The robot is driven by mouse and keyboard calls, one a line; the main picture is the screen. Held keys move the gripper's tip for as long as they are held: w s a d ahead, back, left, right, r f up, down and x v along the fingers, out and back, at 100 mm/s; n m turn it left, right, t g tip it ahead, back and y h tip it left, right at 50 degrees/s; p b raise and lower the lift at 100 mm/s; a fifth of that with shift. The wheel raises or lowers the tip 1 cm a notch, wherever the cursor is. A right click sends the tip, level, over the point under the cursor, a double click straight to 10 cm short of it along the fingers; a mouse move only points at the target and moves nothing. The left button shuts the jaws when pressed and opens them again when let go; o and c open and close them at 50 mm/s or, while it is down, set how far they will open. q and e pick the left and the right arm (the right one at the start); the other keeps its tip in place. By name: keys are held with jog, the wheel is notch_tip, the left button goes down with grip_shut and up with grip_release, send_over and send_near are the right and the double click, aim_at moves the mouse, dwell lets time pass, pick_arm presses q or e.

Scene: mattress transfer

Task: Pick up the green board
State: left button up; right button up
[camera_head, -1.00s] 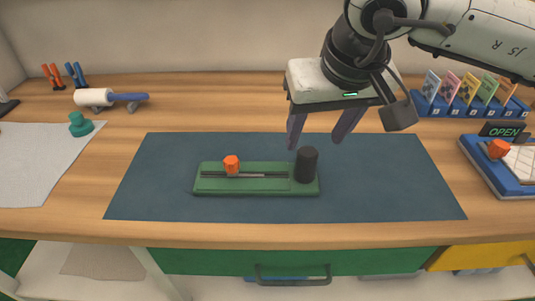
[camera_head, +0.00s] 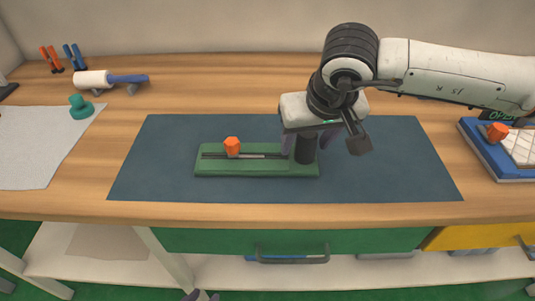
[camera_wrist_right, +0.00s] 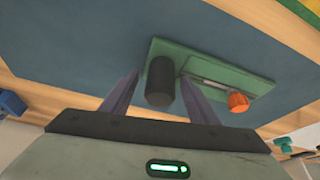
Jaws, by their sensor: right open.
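The green board (camera_head: 215,168) lies flat on the dark blue mat (camera_head: 160,180). It has a slotted metal rail, an orange knob (camera_head: 232,146) toward its left and an upright black cylinder (camera_head: 305,154) at its right end. In the right wrist view, the board (camera_wrist_right: 260,82) lies past the fingertips. My right gripper (camera_head: 307,146) is open, with its fingers on either side of the black cylinder (camera_wrist_right: 160,82). I cannot tell whether they touch it. Only dark tips of my left gripper (camera_head: 201,295) show at the bottom edge, in front of the workbench; their opening is unclear.
A blue tray (camera_head: 490,163) with a white pad and orange knob stands at the right. A grey sheet (camera_head: 40,150), green knob (camera_head: 80,107), roller (camera_head: 105,80) and pliers (camera_head: 62,58) are at the left. The mat around the board is clear.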

jog(key=c, duration=1.3)
pick_arm(q)
jog(key=shift+s+f, duration=0.1)
jog(key=shift+s, duration=0.1)
pick_arm(e)
jog(key=shift+r, duration=0.1)
grip_shut()
notch_tip(320, 180, up, 10)
pick_arm(q)
jog(key=shift+f, duration=0.2)
pick_arm(e)
jog(key=shift+f, duration=0.25)
pick_arm(q)
jog(key=shift+d+f+b, duration=0.1)
jog(key=shift+f+b, duration=0.35)
jog(key=shift+b, duration=0.4)
pick_arm(e)
jog(key=shift+f, duration=0.75)
jog(key=shift+f+b, duration=0.5)
jog(key=shift+f, duration=0.15)
pick_arm(q)
jog(key=shift+w+d+f+b, duration=0.2)
jog(key=shift+w+f+b, duration=0.05)
jog(key=shift+f+b, duration=0.45)
pick_arm(e)
jog(key=shift+f, duration=0.85)
